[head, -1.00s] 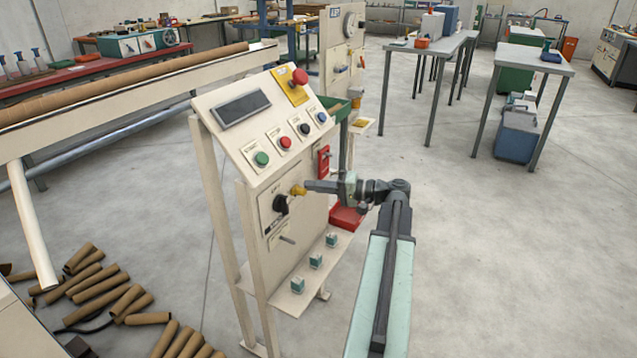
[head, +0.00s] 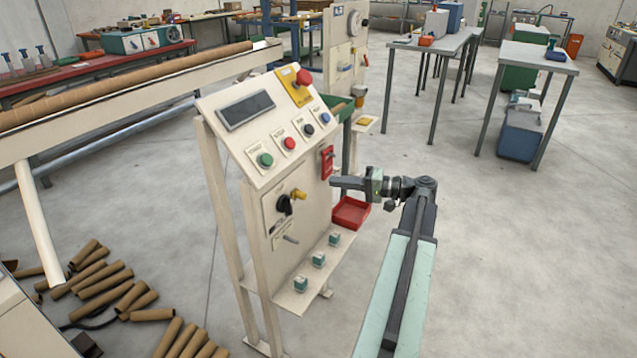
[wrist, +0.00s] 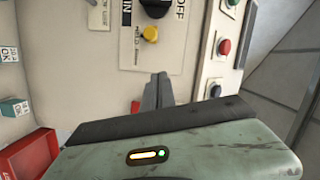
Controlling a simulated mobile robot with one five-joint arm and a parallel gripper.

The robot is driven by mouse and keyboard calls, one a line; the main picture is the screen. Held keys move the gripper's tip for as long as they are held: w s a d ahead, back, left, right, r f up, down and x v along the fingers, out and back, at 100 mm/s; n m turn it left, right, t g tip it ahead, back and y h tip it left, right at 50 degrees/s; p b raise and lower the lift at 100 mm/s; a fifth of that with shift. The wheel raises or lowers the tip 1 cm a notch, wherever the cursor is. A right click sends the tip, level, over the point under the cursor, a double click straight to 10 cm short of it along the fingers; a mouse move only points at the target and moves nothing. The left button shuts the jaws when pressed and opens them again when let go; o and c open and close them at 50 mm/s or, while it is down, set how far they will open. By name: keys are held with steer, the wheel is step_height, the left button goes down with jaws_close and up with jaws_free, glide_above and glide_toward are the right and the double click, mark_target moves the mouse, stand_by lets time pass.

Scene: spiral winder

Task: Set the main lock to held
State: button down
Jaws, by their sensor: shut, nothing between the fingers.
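The yellow knob (head: 299,195) sticks out of the cream panel (head: 311,222) beside the black main switch (head: 284,204). In the wrist view, the yellow knob (wrist: 150,33) has small lettering beside it that I cannot read surely, and the black switch (wrist: 155,6) sits above it, cut by the top edge, near the word OFF. I take the yellow knob to be the main lock, but cannot tell its setting. My gripper (head: 333,182) is shut and empty, in front of the panel to the right of the knob and apart from it. Its fingers (wrist: 158,88) point toward the knob.
A sloped console (head: 265,125) with buttons and a red emergency stop (head: 304,77) tops the panel. A red plate (head: 327,163) is close behind my fingertips. A red tray (head: 351,212) and a shelf (head: 318,272) with small teal blocks lie below.

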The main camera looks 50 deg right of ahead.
steer(key=v, duration=0.4)
steer(key=shift+s+d, duration=0.15)
stand_by(0.4)
